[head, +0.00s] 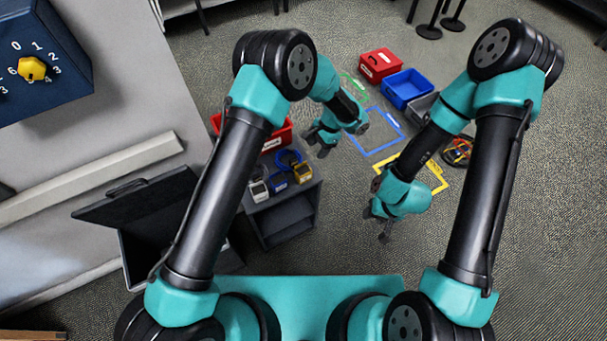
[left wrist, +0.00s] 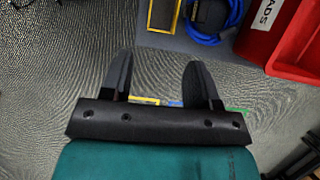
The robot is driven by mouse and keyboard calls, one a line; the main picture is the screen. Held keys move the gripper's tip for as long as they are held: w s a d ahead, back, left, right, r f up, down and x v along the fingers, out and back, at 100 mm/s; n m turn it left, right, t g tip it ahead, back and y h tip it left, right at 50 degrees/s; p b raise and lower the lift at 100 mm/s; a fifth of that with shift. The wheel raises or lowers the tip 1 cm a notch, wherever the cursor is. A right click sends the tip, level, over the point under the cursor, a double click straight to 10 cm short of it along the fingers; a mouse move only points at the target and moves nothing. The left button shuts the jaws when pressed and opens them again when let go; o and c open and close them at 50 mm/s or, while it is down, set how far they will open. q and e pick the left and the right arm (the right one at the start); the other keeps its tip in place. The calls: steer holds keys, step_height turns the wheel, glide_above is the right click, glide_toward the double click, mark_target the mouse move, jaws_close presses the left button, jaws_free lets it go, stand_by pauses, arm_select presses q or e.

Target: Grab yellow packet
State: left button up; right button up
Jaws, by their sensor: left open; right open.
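My left gripper (head: 318,146) is open and empty, to the right of the cabinet in the head view and apart from the packet. It also shows in the left wrist view (left wrist: 158,82). My right gripper (head: 384,228) is open and empty over the floor.
A blue cable coil (head: 288,158) and a red bin (head: 270,138) are on the cabinet (head: 285,221). Red (head: 380,64) and blue (head: 406,87) bins stand on the floor at the back, near blue and yellow floor outlines. A dark open lid (head: 135,197) stands left of the cabinet.

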mark_target(306, 169)
arm_select(q)
steer(key=x, duration=0.9)
steer(key=shift+f, duration=0.25)
steer(key=shift+a+f, duration=0.1)
steer(key=shift+x, duration=2.5)
steer(key=shift+c, duration=0.4)
steer(key=c, duration=0.6)
